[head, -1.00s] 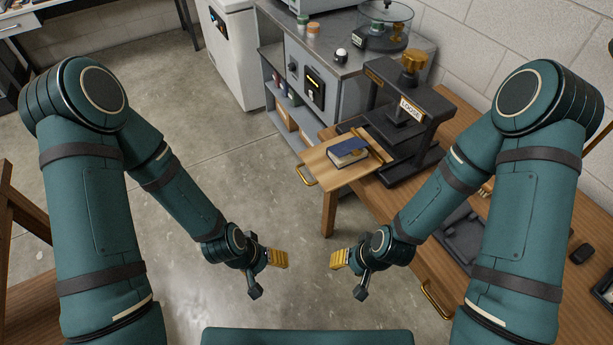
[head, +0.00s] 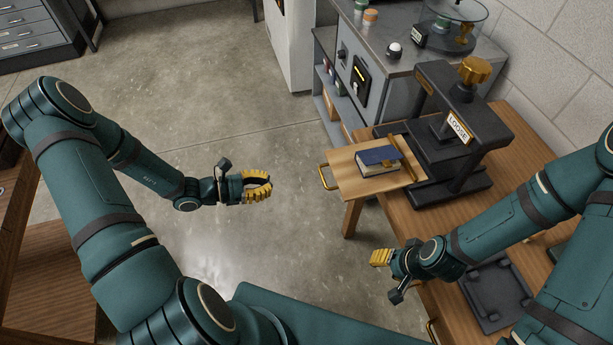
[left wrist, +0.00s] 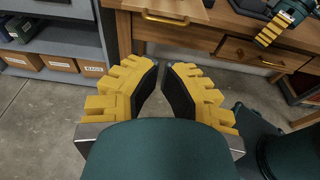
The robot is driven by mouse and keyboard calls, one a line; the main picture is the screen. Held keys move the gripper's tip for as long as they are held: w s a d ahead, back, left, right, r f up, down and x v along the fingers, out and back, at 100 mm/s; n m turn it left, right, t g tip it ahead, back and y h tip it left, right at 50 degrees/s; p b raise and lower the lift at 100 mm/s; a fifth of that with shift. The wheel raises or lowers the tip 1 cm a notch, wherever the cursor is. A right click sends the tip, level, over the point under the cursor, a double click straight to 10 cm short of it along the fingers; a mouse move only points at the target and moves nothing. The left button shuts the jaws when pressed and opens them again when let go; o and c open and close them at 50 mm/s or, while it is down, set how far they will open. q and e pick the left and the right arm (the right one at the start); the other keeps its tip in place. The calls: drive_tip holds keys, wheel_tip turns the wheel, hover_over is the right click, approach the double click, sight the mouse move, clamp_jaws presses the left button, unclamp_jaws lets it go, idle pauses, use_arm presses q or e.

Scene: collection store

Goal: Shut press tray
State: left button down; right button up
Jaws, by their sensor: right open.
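The press tray (head: 341,181) is a light wooden board with a brass handle (head: 325,178), sticking out to the left of the dark press (head: 478,130). A blue book (head: 379,160) lies on it. The press has a brass knob and a label reading LOOSE. My left gripper (head: 267,187) is over the floor, left of the handle and apart from it. In the left wrist view its yellow fingers (left wrist: 162,66) bend toward each other with a narrow gap and nothing between them. My right gripper (head: 374,258) is open and empty, below the tray in the picture.
The press stands on a wooden bench (head: 520,130), with a dark flat tray (head: 490,295) nearer me. A grey cabinet (head: 340,65) with shelves stands behind the press tray. Bare floor (head: 220,110) is free left of the tray.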

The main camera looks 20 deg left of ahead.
use_arm(q)
drive_tip(key=b+x, duration=0.2)
drive_tip(key=x, duration=1.1)
drive_tip(key=shift+d, duration=0.35)
drive_tip(key=shift+w+f, duration=0.1)
drive_tip(key=r+x, duration=0.1)
drive_tip(key=x, duration=0.5)
drive_tip(key=r+x, duration=0.1)
drive_tip(key=x, duration=0.5)
drive_tip(key=r+x, duration=0.1)
drive_tip(key=x, duration=0.5)
drive_tip(key=shift+d+r, duration=0.25)
drive_tip(key=shift+d, duration=0.2)
drive_tip(key=shift+w+d, duration=0.3)
drive_tip(key=shift+d, duration=0.05)
drive_tip(key=shift+r, duration=0.1)
drive_tip(key=shift+d, duration=0.1)
drive_tip(key=shift+r, duration=0.1)
